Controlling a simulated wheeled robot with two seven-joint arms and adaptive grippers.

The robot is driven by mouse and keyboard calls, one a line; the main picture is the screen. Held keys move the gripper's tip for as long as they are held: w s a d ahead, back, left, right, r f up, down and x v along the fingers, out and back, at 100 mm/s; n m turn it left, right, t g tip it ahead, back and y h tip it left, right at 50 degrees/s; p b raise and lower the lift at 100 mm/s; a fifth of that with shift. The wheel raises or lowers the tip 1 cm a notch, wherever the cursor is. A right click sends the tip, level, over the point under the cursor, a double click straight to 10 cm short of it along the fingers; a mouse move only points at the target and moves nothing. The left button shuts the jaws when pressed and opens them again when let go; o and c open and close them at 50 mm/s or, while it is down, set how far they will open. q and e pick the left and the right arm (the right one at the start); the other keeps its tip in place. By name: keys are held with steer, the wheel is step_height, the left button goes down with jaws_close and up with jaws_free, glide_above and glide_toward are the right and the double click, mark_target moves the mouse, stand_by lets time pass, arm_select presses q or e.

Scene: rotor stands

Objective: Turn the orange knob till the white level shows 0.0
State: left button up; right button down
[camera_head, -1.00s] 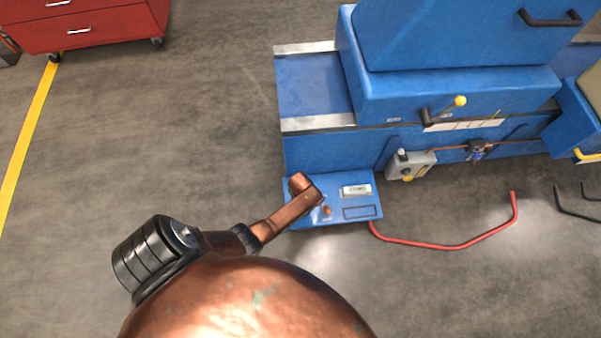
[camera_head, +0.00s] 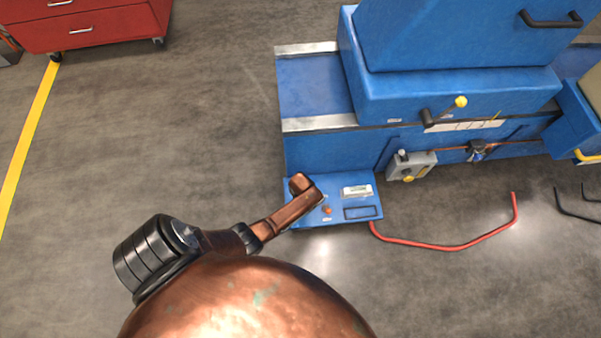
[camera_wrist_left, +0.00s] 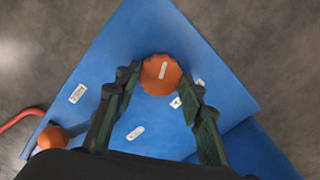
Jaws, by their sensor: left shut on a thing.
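In the left wrist view an orange knob (camera_wrist_left: 161,75) with a white line sits on the blue panel (camera_wrist_left: 215,85). My left gripper (camera_wrist_left: 160,88) has its dark fingers on either side of this knob and is shut on it. A second orange knob (camera_wrist_left: 52,137) shows at the lower left. In the head view the white level (camera_head: 357,191) lies on the blue panel (camera_head: 345,222); its figures are too small to read. A small orange knob (camera_head: 327,210) shows beside my copper-coloured left arm, which hides my left gripper and the gripped knob there. My right gripper is out of view.
A large blue machine (camera_head: 320,85) stands behind the panel, with a yellow-tipped lever (camera_head: 460,102) and a grey box (camera_head: 411,165) on its front. A red bent rod or hose (camera_head: 445,246) runs right from the panel. Grey floor is clear at left; a red cabinet (camera_head: 85,28) stands beyond.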

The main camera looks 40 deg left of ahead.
arm_select(q)
steer(key=m+p, duration=0.1)
steer(key=m, duration=0.3)
steer(key=shift+a+r+p, duration=0.1)
steer(key=shift+a+p, duration=0.05)
steer(key=shift+p, duration=0.25)
steer(key=shift+m, duration=0.9)
steer(key=m, duration=0.2)
steer(key=shift+m+p, duration=0.3)
steer(key=shift+p, duration=0.05)
steer(key=shift+m, duration=1.5)
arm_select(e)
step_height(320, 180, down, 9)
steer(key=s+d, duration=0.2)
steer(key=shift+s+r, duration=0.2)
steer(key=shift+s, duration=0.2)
arm_select(q)
steer(key=o, duration=1.2)
steer(key=shift+c, duration=0.2)
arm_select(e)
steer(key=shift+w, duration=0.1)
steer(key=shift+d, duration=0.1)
